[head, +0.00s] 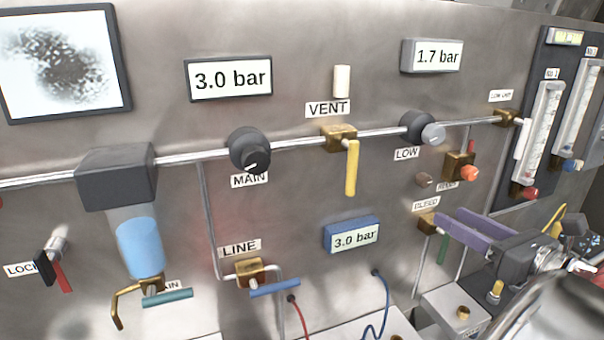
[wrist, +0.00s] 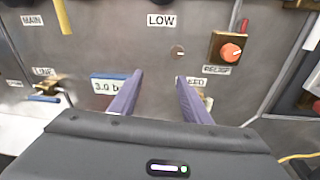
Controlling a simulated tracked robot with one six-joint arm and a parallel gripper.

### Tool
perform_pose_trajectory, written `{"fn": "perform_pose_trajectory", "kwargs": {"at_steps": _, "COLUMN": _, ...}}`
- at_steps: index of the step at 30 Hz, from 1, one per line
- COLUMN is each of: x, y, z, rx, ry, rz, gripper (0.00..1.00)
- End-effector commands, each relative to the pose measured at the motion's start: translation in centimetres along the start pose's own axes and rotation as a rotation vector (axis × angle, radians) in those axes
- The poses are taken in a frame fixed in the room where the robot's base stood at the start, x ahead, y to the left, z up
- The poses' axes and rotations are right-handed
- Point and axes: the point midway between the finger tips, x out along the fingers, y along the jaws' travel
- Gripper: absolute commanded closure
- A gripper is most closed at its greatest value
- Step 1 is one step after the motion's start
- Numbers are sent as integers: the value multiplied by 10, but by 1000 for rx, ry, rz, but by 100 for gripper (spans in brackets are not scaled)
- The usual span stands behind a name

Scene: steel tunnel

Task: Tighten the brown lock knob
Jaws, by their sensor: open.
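The brown lock knob (head: 424,179) is a small round knob on the steel panel, below the LOW regulator and left of the RELIEF valve. It also shows in the wrist view (wrist: 179,51), just above the tip of the right finger. My gripper (head: 449,216) has two purple fingers, open and empty, below and to the right of the knob in the head view. In the wrist view the fingertips (wrist: 160,77) are spread apart, and the knob is beyond them, not between them. The fingers partly cover the BLEED label and valve.
The orange-capped RELIEF valve (head: 461,168) sits close right of the knob. The black LOW regulator (head: 418,128) is above it. The BLEED valve (head: 428,223) is close beside my fingers. A blue 3.0 bar gauge (head: 352,235) is to the left. Bare panel lies left of the knob.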

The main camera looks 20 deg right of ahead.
Motion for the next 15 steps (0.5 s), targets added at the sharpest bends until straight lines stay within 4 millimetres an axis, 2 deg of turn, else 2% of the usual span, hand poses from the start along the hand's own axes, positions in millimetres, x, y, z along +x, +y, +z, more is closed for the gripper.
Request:
{"fn": "perform_pose_trajectory", "kwargs": {"at_steps": 3, "x": -17, "y": -17, "z": 12, "rx": 64, "ry": -68, "rz": -51, "gripper": 57}}
{"fn": "perform_pose_trajectory", "kwargs": {"at_steps": 6, "x": -23, "y": -23, "z": 16, "rx": 88, "ry": -95, "rz": -66, "gripper": 57}}
{"fn": "perform_pose_trajectory", "kwargs": {"at_steps": 15, "x": -23, "y": -23, "z": 17, "rx": 91, "ry": -98, "rz": -66, "gripper": 57}}
